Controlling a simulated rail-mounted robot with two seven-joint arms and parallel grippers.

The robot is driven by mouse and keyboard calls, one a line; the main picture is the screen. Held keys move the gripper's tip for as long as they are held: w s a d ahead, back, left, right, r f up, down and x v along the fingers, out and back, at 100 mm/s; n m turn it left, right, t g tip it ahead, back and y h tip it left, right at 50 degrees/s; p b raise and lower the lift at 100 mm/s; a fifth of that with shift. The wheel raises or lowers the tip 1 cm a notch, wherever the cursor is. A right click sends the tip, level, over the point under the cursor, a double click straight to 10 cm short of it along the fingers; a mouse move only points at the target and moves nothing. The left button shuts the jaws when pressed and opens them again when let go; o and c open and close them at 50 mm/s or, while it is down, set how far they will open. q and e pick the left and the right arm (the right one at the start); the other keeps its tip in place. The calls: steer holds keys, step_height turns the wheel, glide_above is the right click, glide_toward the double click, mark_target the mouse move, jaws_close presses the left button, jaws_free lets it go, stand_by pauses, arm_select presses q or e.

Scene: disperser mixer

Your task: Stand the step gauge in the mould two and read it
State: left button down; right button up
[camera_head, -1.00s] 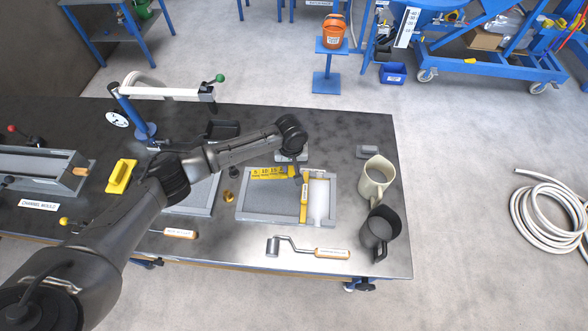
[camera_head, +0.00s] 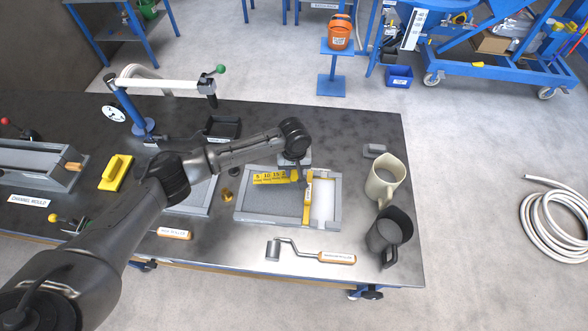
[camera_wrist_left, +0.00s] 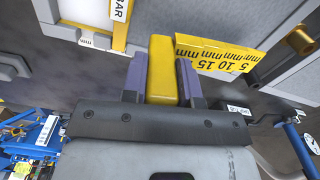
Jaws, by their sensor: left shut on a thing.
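The yellow step gauge (camera_head: 270,178), marked 5, 10, 15 and more, is upright at the far side of the grey framed mould (camera_head: 238,208). Its marked plate also shows in the left wrist view (camera_wrist_left: 222,57). My left gripper (camera_head: 297,176) is over the mould's far edge; in the left wrist view its fingers (camera_wrist_left: 161,78) are shut on the gauge's yellow block. I cannot tell if the gauge's foot touches the mould floor. A yellow bar (camera_head: 307,208) crosses the mould, with a pale fill (camera_head: 323,200) on its right. My right gripper is not in view.
A roller with an orange handle (camera_head: 335,257) lies before the mould. A cream jug (camera_head: 383,182) and a dark jug (camera_head: 388,238) stand to its right. A second grey mould (camera_head: 190,205), a yellow float (camera_head: 116,173) and the channel mould (camera_head: 35,170) are left.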

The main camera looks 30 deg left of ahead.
mark_target(294, 178)
arm_select(q)
steer(key=shift+f+b, duration=1.75)
steer(key=shift+b, duration=0.05)
steer(key=shift+f, duration=1)
steer(key=shift+f, duration=0.15)
steer(key=c, duration=0.8)
jaws_free()
step_height(294, 178, up, 12)
steer(key=p, duration=0.2)
steer(key=shift+p, duration=0.4)
steer(key=shift+r, duration=0.85)
